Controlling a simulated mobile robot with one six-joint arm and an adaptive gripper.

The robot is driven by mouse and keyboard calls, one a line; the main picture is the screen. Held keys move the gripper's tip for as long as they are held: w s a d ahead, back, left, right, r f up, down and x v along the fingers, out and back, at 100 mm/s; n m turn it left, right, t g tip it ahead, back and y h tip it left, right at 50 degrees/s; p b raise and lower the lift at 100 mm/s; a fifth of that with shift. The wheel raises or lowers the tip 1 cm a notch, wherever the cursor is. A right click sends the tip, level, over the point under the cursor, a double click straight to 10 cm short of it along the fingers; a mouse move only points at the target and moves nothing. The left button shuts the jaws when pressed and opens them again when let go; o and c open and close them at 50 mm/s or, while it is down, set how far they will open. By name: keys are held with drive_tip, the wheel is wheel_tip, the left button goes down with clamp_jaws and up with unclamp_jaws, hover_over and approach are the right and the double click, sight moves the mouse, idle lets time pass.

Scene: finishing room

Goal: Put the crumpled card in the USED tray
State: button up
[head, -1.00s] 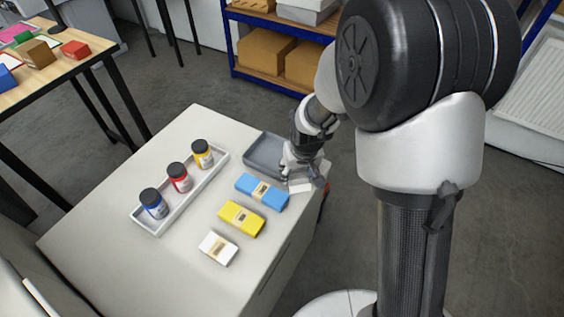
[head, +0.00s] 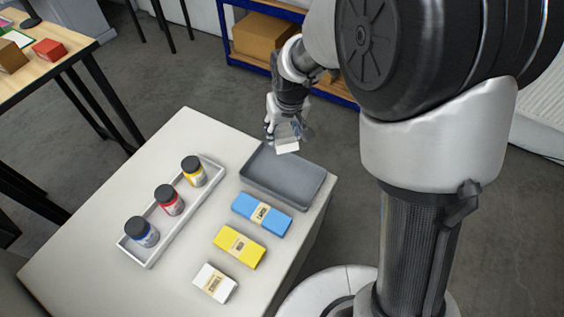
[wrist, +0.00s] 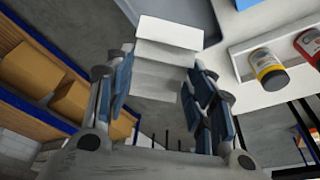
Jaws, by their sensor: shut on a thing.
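My gripper (head: 285,138) is shut on a white, folded-looking card (head: 288,146). In the head view it holds the card over the far edge of a grey tray (head: 283,182). The wrist view shows the card (wrist: 168,34) between the two blue-padded fingers, its creased faces stacked like steps. The grey tray (wrist: 188,12) shows behind the card there. The tray looks empty, and I cannot read a label on it. Whether the card is above the tray floor or just beyond its rim is hard to tell.
A white tray (head: 150,258) holds blue, red and yellow jars. Blue (head: 262,214), yellow (head: 238,248) and white (head: 215,283) labelled packs lie in front of the grey tray. A shelf with boxes (head: 262,35) stands behind, and a wooden table (head: 60,62) at the left.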

drive_tip(key=b, duration=0.5)
hover_over(283, 176)
drive_tip(key=s, duration=0.1)
wheel_tip(283, 176, down, 15)
drive_tip(key=shift+s+r, duration=0.1)
wheel_tip(283, 176, down, 5)
drive_tip(key=shift+r+b, duration=0.1)
drive_tip(key=shift+b, duration=0.6)
drive_tip(key=shift+r, duration=0.1)
drive_tip(key=o, duration=0.4)
drive_tip(key=shift+f, duration=0.25)
drive_tip(key=o, duration=0.5)
drive_tip(key=shift+r, duration=0.1)
drive_tip(key=shift+c, duration=0.2)
drive_tip(key=p+v, duration=0.4)
drive_tip(key=v, duration=0.8)
drive_tip(key=shift+r, duration=0.2)
